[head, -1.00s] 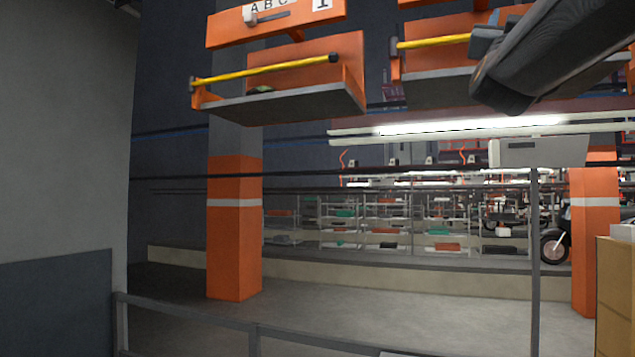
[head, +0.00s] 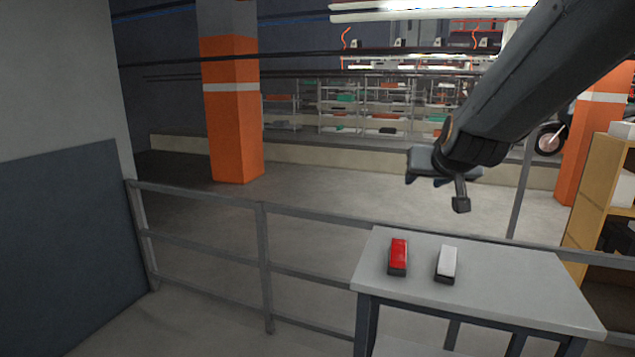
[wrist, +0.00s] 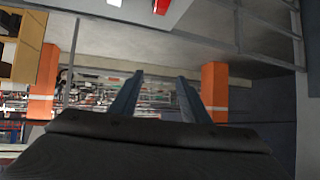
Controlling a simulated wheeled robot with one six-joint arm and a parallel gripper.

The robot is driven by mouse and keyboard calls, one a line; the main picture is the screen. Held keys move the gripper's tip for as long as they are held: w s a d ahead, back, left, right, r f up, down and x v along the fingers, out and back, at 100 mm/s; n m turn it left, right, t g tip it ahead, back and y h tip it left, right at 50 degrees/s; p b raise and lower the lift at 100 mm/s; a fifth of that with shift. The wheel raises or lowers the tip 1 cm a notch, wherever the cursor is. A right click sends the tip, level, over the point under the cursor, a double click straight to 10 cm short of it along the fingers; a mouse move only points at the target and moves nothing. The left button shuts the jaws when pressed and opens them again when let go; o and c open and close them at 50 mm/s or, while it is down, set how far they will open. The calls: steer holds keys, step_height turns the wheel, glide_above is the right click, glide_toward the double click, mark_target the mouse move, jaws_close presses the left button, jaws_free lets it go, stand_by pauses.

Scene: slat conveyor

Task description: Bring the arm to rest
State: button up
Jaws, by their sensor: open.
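My gripper (head: 436,192) hangs at the end of my arm, in the upper right of the head view, in front of and above the grey table (head: 500,270). In the wrist view its two fingers (wrist: 160,76) stand apart with nothing between them. The gripper is open and empty, and touches nothing that I can see. The wrist picture is upside down.
A red-topped block (head: 398,256) and a white-topped block (head: 446,263) lie on the table. A grey railing (head: 262,260) runs behind it. An orange pillar (head: 232,130) stands beyond. A wooden shelf (head: 590,190) is at the right.

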steer(key=s+a+f+n+g+p, duration=0.1)
steer(key=s+f+g, duration=0.4)
steer(key=s+f, duration=0.6)
steer(key=s+a+f+g+y+p, duration=0.1)
steer(key=s+a+f+g, duration=0.2)
steer(key=s+f, duration=0.7)
steer(key=s+g, duration=0.2)
steer(key=s, duration=0.2)
steer(key=shift+s+a+f+n, duration=0.2)
steer(key=shift+s+f+n, duration=0.05)
steer(key=shift+f+n, duration=0.15)
steer(key=shift+r, duration=0.1)
steer(key=shift+c, duration=1.3)
steer(key=shift+d, duration=0.15)
